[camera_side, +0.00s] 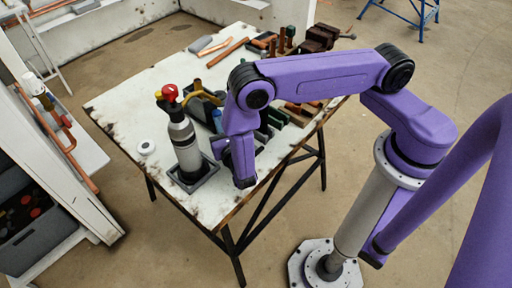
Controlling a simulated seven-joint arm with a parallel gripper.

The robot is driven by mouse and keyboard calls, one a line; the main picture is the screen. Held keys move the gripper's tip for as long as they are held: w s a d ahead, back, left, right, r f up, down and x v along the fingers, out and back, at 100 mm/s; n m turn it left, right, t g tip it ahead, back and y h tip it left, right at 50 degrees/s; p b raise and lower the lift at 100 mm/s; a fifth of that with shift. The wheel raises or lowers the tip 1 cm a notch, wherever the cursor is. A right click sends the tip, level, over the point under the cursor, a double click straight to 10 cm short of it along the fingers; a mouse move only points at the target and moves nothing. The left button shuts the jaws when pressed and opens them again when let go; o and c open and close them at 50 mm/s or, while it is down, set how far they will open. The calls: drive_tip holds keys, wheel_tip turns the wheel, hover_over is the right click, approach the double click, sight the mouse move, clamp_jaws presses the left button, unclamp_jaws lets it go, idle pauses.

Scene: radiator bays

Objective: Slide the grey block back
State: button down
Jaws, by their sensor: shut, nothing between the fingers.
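My gripper (243,182) is at the end of the purple arm, low over the near part of the worktable (133,102). It is shut and seems empty; its fingertips are hard to make out against my wrist. A small pale grey block (199,44) lies flat near the table's far edge, well apart from my gripper. I cannot tell for sure that it is the task's grey block. My arm hides part of the tabletop, and other blocks could be behind it.
A grey gas bottle (184,146) with a red knob stands upright in a dark tray (206,178), close left of my gripper. A white round item (146,147) lies further left. Copper pipe (228,53), dark fittings and a vice (320,38) crowd the back. The table's left part is clear.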

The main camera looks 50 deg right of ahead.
drive_tip(key=shift+w+d+r, duration=0.1)
drive_tip(key=shift+w, duration=0.7)
drive_tip(key=v, duration=1.4)
drive_tip(key=shift+s+a, duration=0.2)
drive_tip(key=shift+s, duration=0.05)
drive_tip(key=s+d+r+m+g+y, duration=0.4)
drive_tip(key=s+d+r+m+g, duration=0.3)
drive_tip(key=s+r+m, duration=0.2)
drive_tip(key=s+d+r+m+g+y, duration=0.4)
drive_tip(key=s+d+r+m+g, duration=0.3)
drive_tip(key=s+r+m+g, duration=0.1)
wheel_tip(320, 180, up, 3)
drive_tip(key=shift+s+d+r+m, duration=0.15)
drive_tip(key=shift+s+d+m, duration=0.25)
drive_tip(key=shift+s, duration=0.55)
